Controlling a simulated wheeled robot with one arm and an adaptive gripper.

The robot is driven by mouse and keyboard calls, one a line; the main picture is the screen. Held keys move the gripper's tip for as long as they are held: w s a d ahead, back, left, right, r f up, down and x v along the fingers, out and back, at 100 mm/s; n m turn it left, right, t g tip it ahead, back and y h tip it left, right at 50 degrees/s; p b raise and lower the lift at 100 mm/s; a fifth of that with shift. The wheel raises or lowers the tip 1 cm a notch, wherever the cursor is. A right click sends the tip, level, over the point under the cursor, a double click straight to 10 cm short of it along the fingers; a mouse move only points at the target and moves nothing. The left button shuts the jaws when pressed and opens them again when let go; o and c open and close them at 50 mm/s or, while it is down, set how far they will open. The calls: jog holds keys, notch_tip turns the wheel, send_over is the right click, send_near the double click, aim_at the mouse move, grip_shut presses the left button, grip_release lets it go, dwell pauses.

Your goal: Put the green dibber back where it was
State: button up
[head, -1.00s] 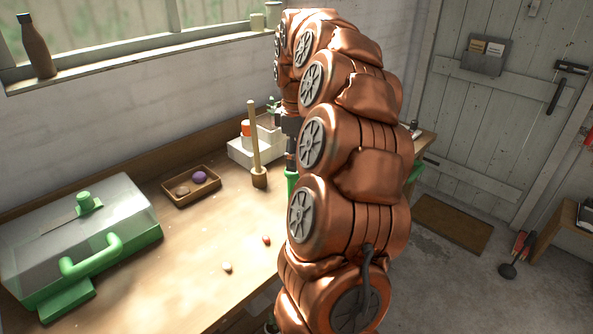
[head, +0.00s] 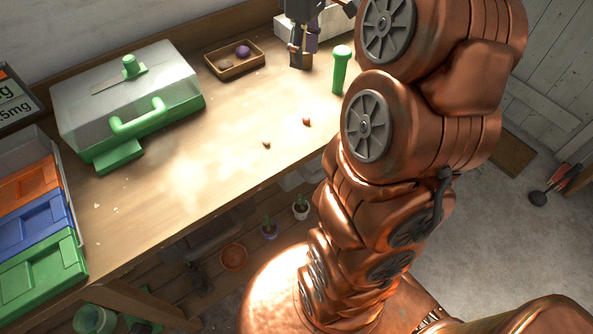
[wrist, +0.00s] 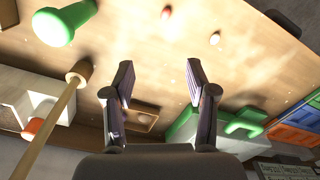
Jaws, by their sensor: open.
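The green dibber (head: 340,72) stands upright on the wooden bench (head: 215,150), its rounded end up. It also shows at the top left of the wrist view (wrist: 66,22). My gripper (head: 300,60) is just left of the dibber in the head view, apart from it. In the wrist view my gripper (wrist: 158,75) has its two fingers spread with nothing between them. My own arm hides part of the bench to the right of the dibber.
A wooden rod (wrist: 50,120) with a knob is close left of my fingers in the wrist view. A brown tray (head: 235,60) with stones, a green-based case (head: 130,100) and two small pebbles (head: 306,121) (head: 266,144) lie on the bench.

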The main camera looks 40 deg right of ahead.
jog(key=s+a+f+m, duration=0.1)
jog(key=s+a+f, duration=0.1)
jog(key=s+a, duration=0.3)
jog(key=s+a+f, duration=0.1)
jog(key=s+a, duration=0.2)
jog(key=a, duration=0.4)
jog(key=s+a+f+m, duration=0.1)
jog(key=s+a+f, duration=0.1)
jog(key=s, duration=0.2)
jog(key=s+a+f+m+g, duration=0.1)
jog(key=s+a+f, duration=0.1)
jog(key=s, duration=0.3)
jog(key=s+a+f+m, duration=0.1)
jog(key=s+a+f, duration=0.2)
jog(key=s, duration=0.2)
jog(key=shift+s+f+m+g, duration=0.15)
jog(key=shift+f+m+g, duration=0.15)
jog(key=shift+f+m, duration=0.1)
jog(key=shift+r, duration=0.1)
